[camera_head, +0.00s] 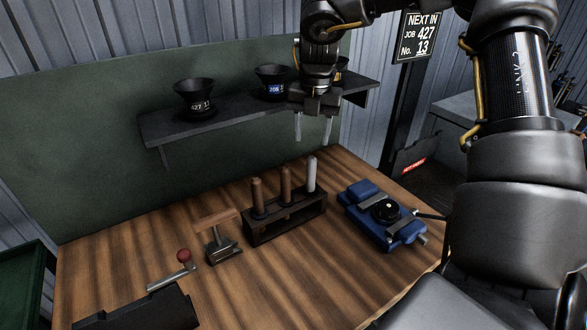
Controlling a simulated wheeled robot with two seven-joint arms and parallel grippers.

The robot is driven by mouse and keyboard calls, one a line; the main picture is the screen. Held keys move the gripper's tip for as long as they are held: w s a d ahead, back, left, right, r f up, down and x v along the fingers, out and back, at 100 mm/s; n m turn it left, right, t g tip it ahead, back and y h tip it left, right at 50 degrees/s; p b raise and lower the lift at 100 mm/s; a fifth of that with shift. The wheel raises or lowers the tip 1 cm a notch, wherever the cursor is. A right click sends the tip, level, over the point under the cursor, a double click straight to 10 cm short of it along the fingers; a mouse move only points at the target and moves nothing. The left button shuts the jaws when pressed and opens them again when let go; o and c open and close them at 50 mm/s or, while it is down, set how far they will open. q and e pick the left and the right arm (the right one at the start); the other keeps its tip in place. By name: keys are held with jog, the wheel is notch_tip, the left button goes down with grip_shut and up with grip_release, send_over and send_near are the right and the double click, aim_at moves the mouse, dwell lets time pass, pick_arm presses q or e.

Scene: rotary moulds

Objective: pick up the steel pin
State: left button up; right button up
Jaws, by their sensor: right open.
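A dark rack (286,218) on the wooden bench holds three upright pins in a row. The steel pin (311,175) is the light grey one at the right end. Two brown pins (286,184) stand to its left. My right gripper (313,128) hangs above the rack with its two pale fingers apart and pointing down. It is empty, and its fingertips are above the top of the steel pin, apart from it in the picture. My left gripper is not in view.
A blue vise (372,208) stands right of the rack. Left of it are a wooden-handled stamp (217,222) and a red-knobbed lever (184,257). A shelf (222,119) with dark cups is behind the gripper.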

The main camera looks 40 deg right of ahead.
aim_at(311, 158)
jog(key=shift+s+a+r, duration=0.1)
jog(key=shift+s+a, duration=0.05)
jog(key=shift+a, duration=0.2)
jog(key=shift+f, duration=0.25)
notch_tip(311, 158, down, 5)
jog(key=shift+r+p, duration=0.2)
jog(key=shift+p, duration=0.25)
jog(key=shift+f, duration=0.3)
jog(key=shift+s+f+p, duration=0.2)
jog(key=shift+f+p, duration=0.15)
jog(key=shift+p, duration=0.1)
jog(key=f, duration=0.2)
jog(key=f+p, duration=0.1)
jog(key=shift+d+f, duration=0.2)
jog(key=shift+f, duration=0.55)
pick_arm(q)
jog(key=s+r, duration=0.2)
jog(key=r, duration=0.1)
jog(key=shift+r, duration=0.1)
pick_arm(e)
jog(key=shift+a+r, duration=0.1)
jog(key=shift+c, duration=0.3)
